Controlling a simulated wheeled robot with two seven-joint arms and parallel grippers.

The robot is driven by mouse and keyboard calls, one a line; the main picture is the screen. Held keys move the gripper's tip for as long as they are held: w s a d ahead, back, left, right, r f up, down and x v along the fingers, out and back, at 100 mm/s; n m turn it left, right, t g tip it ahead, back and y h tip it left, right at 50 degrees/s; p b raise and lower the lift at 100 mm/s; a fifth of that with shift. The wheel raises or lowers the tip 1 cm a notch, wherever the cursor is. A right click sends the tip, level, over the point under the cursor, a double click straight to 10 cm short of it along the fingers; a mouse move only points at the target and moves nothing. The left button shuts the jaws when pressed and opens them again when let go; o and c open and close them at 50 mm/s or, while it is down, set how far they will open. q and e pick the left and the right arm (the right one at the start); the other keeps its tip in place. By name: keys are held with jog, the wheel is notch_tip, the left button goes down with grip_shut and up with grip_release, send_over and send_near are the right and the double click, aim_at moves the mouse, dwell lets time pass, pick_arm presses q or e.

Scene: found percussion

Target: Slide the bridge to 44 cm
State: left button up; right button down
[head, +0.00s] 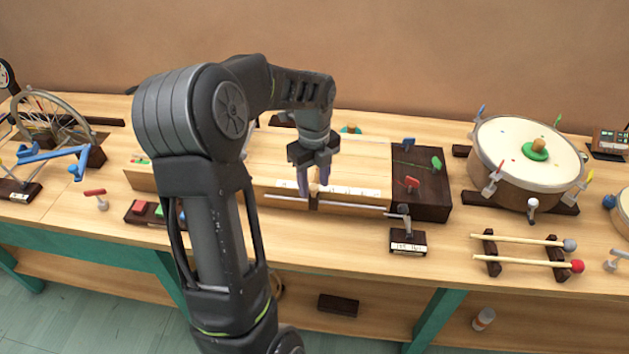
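The long pale wooden string box (357,160) lies across the middle of the table, with a white scale strip (358,191) along its front edge. The scale's marks are too small to read. The small bridge (314,188) stands at this front edge, right of the box's middle, with a dark lower part. My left gripper (313,186) points down at it, one finger on each side. The narrow gap between the fingers looks filled by the bridge. My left arm hides much of the box's left part. My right gripper is not in view.
A dark block (432,190) with coloured pegs adjoins the box's right end. A small labelled stand (407,239) sits in front. A drum (528,160) and two mallets (522,262) are at right, a spoked wheel (50,115) at left.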

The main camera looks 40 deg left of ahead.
pick_arm(q)
notch_tip(320, 180, up, 8)
jog(key=shift+f, duration=0.1)
dwell(0.6)
dwell(0.5)
